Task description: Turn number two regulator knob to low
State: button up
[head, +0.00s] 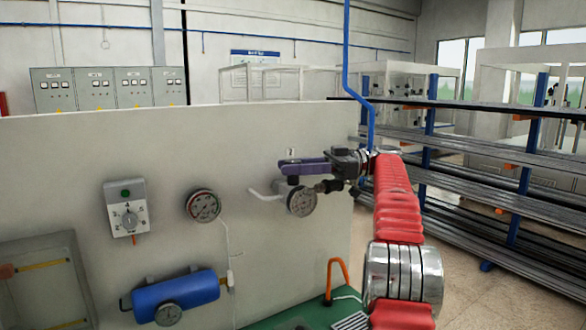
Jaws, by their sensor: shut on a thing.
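The number two regulator is on the pale panel (230,130), below a small label marked with what looks like a 2 (290,153). Its round gauge (301,201) shows, but the dial is too small to read. My gripper (284,170) reaches in from the right, with its purple jaws level across the regulator just above the gauge. The jaws are shut on the regulator knob, a small dark part (293,180) mostly hidden under them. The knob's setting and any low mark cannot be made out.
Left on the panel are a grey control box with a dial (127,208), another gauge (204,206) and a blue cylinder (176,296). An orange hooked bar (337,278) stands below. Racks of long bars (470,185) fill the right, beyond my arm.

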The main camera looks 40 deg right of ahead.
jog(key=shift+w+r, duration=0.1)
jog(key=shift+r, duration=0.1)
jog(key=o, duration=0.8)
jog(key=shift+a, duration=0.1)
jog(key=shift+o, duration=1.2)
jog(key=shift+f, duration=0.1)
jog(key=shift+m+t+h, duration=1.2)
jog(key=shift+m+t, duration=0.3)
jog(key=shift+t, duration=0.5)
jog(key=shift+t, duration=0.3)
jog(key=shift+m+t+h, duration=2.1)
jog(key=shift+m+h, duration=0.2)
jog(key=shift+h, duration=0.4)
jog(key=shift+m+t+h, duration=0.55)
jog(key=shift+m+h, duration=0.6)
jog(key=shift+h, duration=0.6)
jog(key=shift+m+t+h, duration=0.55)
jog(key=shift+m+h, duration=0.6)
jog(key=shift+h, duration=0.6)
jog(key=shift+m+h, duration=1.4)
jog(key=shift+h, duration=0.8)
